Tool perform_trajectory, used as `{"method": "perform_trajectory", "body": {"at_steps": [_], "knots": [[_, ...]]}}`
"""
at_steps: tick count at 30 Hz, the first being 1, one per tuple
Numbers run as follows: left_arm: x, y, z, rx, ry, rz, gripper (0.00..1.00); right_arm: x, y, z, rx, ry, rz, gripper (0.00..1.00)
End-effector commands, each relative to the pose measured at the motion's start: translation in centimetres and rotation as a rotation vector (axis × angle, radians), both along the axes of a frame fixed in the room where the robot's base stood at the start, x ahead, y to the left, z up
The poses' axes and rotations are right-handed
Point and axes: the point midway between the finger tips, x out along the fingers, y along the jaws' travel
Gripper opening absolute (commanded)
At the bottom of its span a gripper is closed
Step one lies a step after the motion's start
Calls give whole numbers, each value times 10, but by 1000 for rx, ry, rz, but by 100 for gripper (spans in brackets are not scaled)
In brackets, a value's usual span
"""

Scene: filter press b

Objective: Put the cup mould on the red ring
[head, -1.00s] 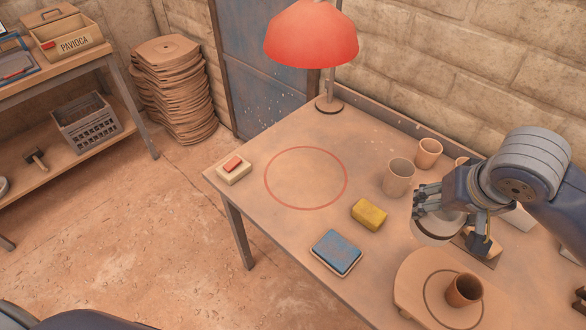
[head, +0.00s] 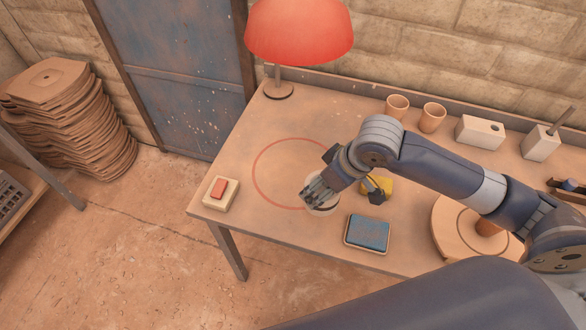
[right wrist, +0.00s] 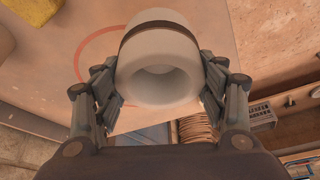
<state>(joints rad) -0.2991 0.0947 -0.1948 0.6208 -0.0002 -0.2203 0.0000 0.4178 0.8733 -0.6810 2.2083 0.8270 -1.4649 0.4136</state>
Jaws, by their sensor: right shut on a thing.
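The cup mould (head: 322,206) is a whitish cylinder with a dark band and a hollow end, seen in the right wrist view (right wrist: 160,70). My right gripper (head: 341,191) is shut on it, with a finger on each side in the right wrist view (right wrist: 160,80). The red ring (head: 254,172) is a thin circle on the table, partly hidden by the gripper and mould. The mould appears at the ring's lower right edge in the head view, off its middle. Its height over the table is hard to tell. My left gripper is out of view.
A yellow sponge (head: 380,186) and a blue pad (head: 367,233) lie right of the ring. A block with a red top (head: 220,192) lies left. The red lamp (head: 298,30) stands behind. Two clay cups (head: 397,106) stand at the back. The ring's middle is clear.

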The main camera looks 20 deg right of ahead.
Motion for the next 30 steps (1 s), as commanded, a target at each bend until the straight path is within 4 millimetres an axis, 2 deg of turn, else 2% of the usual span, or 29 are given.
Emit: {"method": "perform_trajectory", "body": {"at_steps": [4, 8, 21, 27, 30], "knots": [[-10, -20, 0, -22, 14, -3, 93, -2, -3, -12, -5, -14, 58, 32], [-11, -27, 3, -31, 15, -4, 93, 15, 0, -14, -3, -21, 67, 32], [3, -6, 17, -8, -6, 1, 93, 109, 13, -22, -4, -19, 66, 32], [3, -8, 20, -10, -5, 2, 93, 139, 16, -26, -5, -17, 66, 32], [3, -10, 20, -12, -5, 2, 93, 146, 18, -27, -4, -18, 68, 32]]}}
